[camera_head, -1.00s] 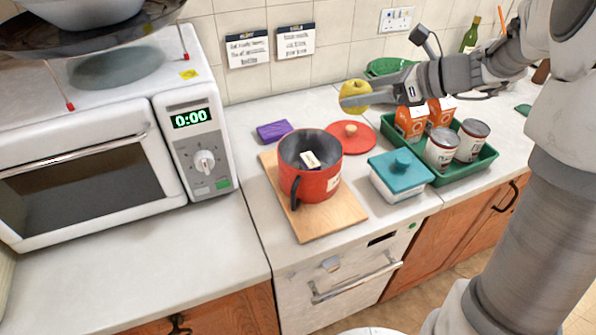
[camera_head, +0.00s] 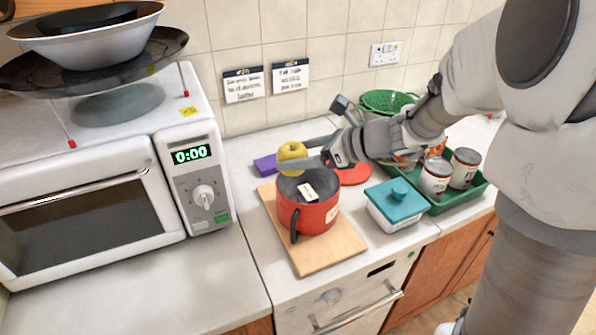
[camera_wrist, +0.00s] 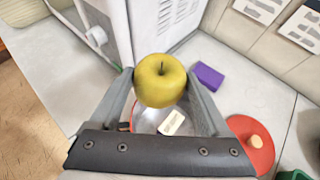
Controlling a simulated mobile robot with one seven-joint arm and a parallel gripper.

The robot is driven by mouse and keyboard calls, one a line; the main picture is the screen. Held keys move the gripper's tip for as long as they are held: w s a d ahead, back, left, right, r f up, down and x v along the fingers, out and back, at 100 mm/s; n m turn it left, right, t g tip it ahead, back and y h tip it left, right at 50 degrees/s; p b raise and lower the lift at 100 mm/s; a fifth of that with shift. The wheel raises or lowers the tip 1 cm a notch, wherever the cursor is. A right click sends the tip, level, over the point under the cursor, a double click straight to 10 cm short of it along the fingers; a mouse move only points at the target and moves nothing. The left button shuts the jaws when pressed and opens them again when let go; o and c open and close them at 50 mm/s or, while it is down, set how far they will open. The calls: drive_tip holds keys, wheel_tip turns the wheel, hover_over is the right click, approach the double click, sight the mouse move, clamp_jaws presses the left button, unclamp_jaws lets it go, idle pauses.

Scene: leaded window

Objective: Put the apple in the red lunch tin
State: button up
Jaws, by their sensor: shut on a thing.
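My gripper (camera_head: 300,160) is shut on a yellow-green apple (camera_head: 292,153). In the wrist view the apple (camera_wrist: 160,80) sits between the two fingertips. It is above the far rim of the red lunch tin (camera_head: 308,214), which stands upright and open on a wooden board (camera_head: 335,246). A small pale block with a dark part (camera_head: 307,192) is inside the tin; it also shows in the wrist view (camera_wrist: 171,122). The tin's round red lid (camera_head: 352,175) with a wooden knob lies on the counter behind, partly hidden by my gripper in the head view.
A purple block (camera_head: 265,164) lies behind the tin. A teal-lidded container (camera_head: 395,204) stands to the right, and a green tray (camera_head: 480,187) with cans is beyond it. The microwave (camera_head: 85,200) stands at the left. The front left counter (camera_head: 170,285) is clear.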

sight(298, 174)
wheel_tip(298, 174, down, 4)
drive_tip(key=shift+f+b, duration=0.1)
drive_tip(key=shift+b, duration=0.25)
drive_tip(key=shift+f+b, duration=0.45)
drive_tip(key=shift+b, duration=0.05)
drive_tip(key=shift+f, duration=0.15)
